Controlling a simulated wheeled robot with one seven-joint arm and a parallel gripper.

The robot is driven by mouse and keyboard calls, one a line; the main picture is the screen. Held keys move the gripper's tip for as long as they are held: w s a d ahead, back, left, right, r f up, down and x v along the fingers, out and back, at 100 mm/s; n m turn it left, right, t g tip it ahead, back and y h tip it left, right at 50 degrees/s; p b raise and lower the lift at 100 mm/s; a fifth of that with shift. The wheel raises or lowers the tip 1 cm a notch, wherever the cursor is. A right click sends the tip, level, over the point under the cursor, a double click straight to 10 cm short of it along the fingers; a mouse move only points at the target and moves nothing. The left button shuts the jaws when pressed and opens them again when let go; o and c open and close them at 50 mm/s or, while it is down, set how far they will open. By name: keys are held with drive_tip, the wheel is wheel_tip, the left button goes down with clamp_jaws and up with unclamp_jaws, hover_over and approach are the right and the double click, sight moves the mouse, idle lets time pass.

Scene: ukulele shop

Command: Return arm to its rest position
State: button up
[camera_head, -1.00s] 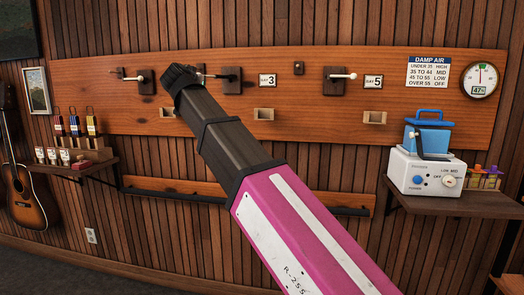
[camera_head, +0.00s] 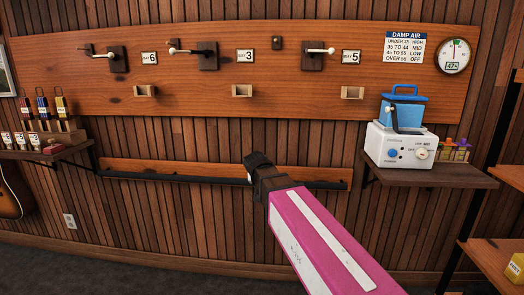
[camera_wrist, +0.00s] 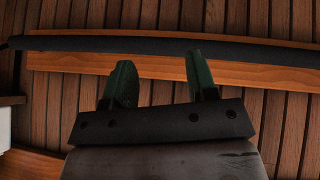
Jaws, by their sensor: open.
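My arm, pink with a white stripe, reaches up from the lower right in the head view, with its dark end in front of the lower wall rail (camera_head: 130,168). The fingers are not clear in the head view. In the wrist view my gripper (camera_wrist: 160,84) shows two green fingers set well apart with nothing between them. Beyond them are the dark bar (camera_wrist: 110,44) and the panelled wall (camera_wrist: 290,110).
An orange board (camera_head: 190,75) with levers and small wooden holders spans the wall. A white humidifier (camera_head: 402,148) with a blue tank (camera_head: 405,112) stands on the right shelf (camera_head: 440,175). A guitar (camera_head: 12,200) hangs at the left edge.

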drive_tip(key=s+d+f+g, duration=0.1)
drive_tip(key=s+d+f, duration=0.3)
drive_tip(key=f, duration=0.3)
drive_tip(key=s+d+f+g, duration=0.2)
drive_tip(key=s+d+f, duration=0.1)
drive_tip(key=d+f, duration=0.3)
drive_tip(key=shift+s+d+f+g, duration=0.3)
drive_tip(key=shift+s+d+f, duration=0.1)
drive_tip(key=shift+d, duration=0.15)
drive_tip(key=s+d+f+g, duration=0.1)
drive_tip(key=s+d+f, duration=0.1)
drive_tip(key=s+f, duration=0.1)
drive_tip(key=s+d+f+g+y, duration=0.1)
drive_tip(key=s+d+f, duration=0.1)
drive_tip(key=s+f, duration=0.1)
drive_tip(key=s+d+f+g+y, duration=0.1)
drive_tip(key=s+d+f, duration=0.2)
drive_tip(key=s, duration=0.1)
drive_tip(key=shift+s+d+f, duration=0.1)
drive_tip(key=shift+s+f, duration=0.05)
drive_tip(key=shift+f, duration=0.2)
drive_tip(key=shift+c, duration=0.4)
